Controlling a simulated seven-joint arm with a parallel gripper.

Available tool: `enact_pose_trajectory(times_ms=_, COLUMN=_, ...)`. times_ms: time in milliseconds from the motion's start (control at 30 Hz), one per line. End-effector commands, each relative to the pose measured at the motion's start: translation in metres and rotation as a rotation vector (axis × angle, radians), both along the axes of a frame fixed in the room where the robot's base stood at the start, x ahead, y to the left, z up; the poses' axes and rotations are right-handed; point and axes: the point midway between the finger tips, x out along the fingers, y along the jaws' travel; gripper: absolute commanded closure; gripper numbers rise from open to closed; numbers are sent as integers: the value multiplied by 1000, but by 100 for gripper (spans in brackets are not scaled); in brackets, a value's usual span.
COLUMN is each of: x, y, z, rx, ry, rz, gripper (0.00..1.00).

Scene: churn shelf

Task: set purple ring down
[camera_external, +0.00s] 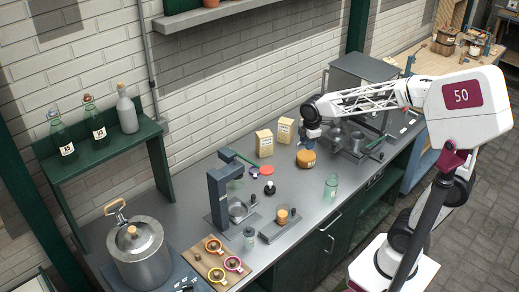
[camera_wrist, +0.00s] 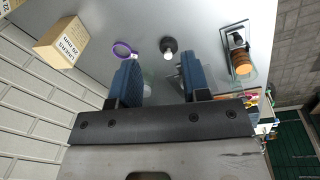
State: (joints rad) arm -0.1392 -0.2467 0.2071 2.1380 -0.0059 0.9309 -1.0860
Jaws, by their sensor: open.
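The purple ring (camera_external: 253,171) lies on the grey bench (camera_external: 310,205), left of a red disc, in the external view. In the wrist view the purple ring (camera_wrist: 122,49) shows just beyond the tip of the left finger. My gripper (camera_external: 311,130) is above the bench near the back wall, to the right of the ring and well apart from it. In the wrist view my gripper (camera_wrist: 158,75) has its two blue fingers wide apart, with nothing held between them.
A black-based knob (camera_external: 269,188) and a clear green glass (camera_external: 331,187) stand on the bench. Coloured rings lie on a wooden board (camera_external: 205,262).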

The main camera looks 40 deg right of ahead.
Motion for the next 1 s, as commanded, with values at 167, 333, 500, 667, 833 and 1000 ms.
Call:
enact_pose_trajectory(times_ms=167, x=-48, y=-22, z=11, rx=28, ry=-23, rz=-240, gripper=57)
enact_pose_trajectory(times_ms=333, x=-93, y=-39, z=15, rx=60, ry=-43, rz=-469, gripper=57)
enact_pose_trajectory(times_ms=500, x=-137, y=-54, z=15, rx=96, ry=-64, rz=-696, gripper=57)
enact_pose_trajectory(times_ms=667, x=-178, y=-65, z=11, rx=133, ry=-82, rz=-909, gripper=57)
enact_pose_trajectory(times_ms=833, x=-213, y=-73, z=3, rx=169, ry=-96, rz=-1096, gripper=57)
enact_pose_trajectory(times_ms=1000, x=-231, y=-77, z=-2, rx=189, ry=-103, rz=-1204, gripper=57)
